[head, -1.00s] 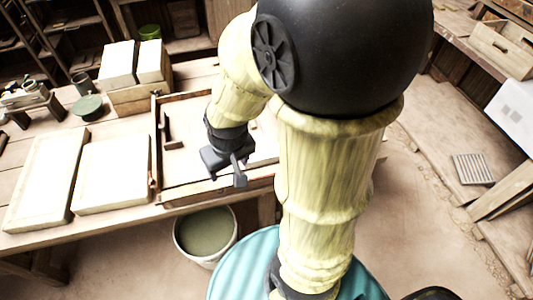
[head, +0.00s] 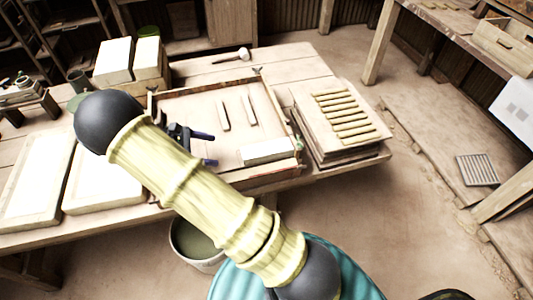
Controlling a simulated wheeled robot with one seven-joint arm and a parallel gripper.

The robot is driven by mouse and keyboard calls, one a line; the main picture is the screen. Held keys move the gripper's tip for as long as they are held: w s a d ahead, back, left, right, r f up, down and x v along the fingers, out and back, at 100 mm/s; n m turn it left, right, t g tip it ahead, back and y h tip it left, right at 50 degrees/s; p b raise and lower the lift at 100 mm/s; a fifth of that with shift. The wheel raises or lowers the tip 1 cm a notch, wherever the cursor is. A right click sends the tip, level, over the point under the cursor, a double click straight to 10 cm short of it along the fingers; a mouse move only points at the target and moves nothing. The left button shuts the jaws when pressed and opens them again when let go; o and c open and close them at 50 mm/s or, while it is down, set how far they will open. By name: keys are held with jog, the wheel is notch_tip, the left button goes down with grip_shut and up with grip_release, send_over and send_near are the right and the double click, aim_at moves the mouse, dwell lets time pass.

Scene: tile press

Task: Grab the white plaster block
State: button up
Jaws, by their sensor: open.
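A small white block (head: 266,151) lies in the front right corner of the shallow wooden tray (head: 228,177) on the table. Two taller white blocks, a left one (head: 113,60) and a right one (head: 147,57), stand side by side at the table's back left. I cannot tell from looks alone which is plaster. My gripper (head: 208,149) is open and empty over the left part of the tray, its fingers pointing right toward the small block and apart from it. My arm hides part of the tray's left side.
Two large pale slabs (head: 37,185) lie left of the tray, one partly behind my arm. Two thin strips (head: 223,113) lie inside the tray. A stack of boards with several rods (head: 345,112) stands at right. A mallet (head: 232,55) lies behind. A bucket (head: 195,245) stands below the front edge.

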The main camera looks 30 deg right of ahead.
jog(key=shift+w+a+f+n+h, duration=0.15)
jog(key=shift+w+a+n+h, duration=0.35)
jog(key=shift+w+h, duration=0.15)
jog(key=shift+s+d, duration=0.1)
jog(key=shift+d, duration=0.05)
jog(key=p, duration=0.2)
send_near(257, 150)
jog(key=x, duration=0.5)
jog(key=shift+f, duration=0.3)
jog(key=shift+r+p+x, duration=0.1)
jog(key=shift+p+x, duration=0.2)
jog(key=shift+x, duration=0.95)
jog(key=shift+r+p+x, duration=0.15)
jog(key=shift+p+x, duration=0.1)
jog(key=shift+x, duration=1)
